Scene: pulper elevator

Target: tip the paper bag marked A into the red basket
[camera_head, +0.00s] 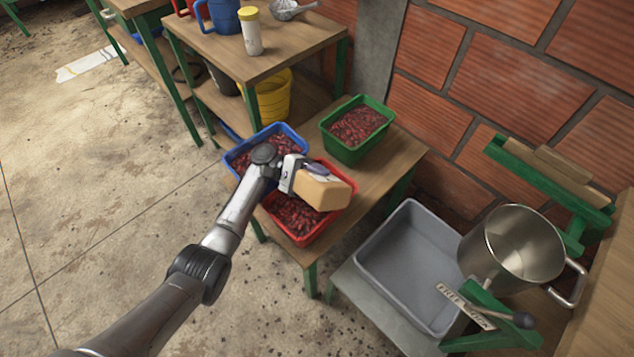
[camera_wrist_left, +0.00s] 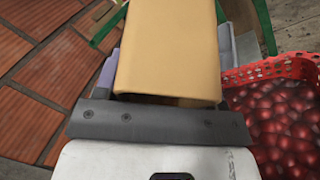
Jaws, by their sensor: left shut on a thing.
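The tan paper bag (camera_head: 324,194) is held in my left gripper (camera_head: 308,176), above the right end of the red basket (camera_head: 310,237). The bag looks tilted on its side and its letter does not show. In the left wrist view the bag (camera_wrist_left: 168,45) sits between the two pale fingers of my left gripper (camera_wrist_left: 168,62), which is shut on it. The red basket (camera_wrist_left: 285,68) shows at the right there, with dark red cherries in it. My forearm and the bag hide part of the basket in the head view. My right gripper is not in view.
A blue basket (camera_head: 236,160) and a green basket (camera_head: 343,152), both with cherries, share the wooden table (camera_head: 400,155). A grey tub (camera_head: 405,262) and a steel pot (camera_head: 510,250) stand at the right. A brick wall (camera_head: 490,75) rises behind.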

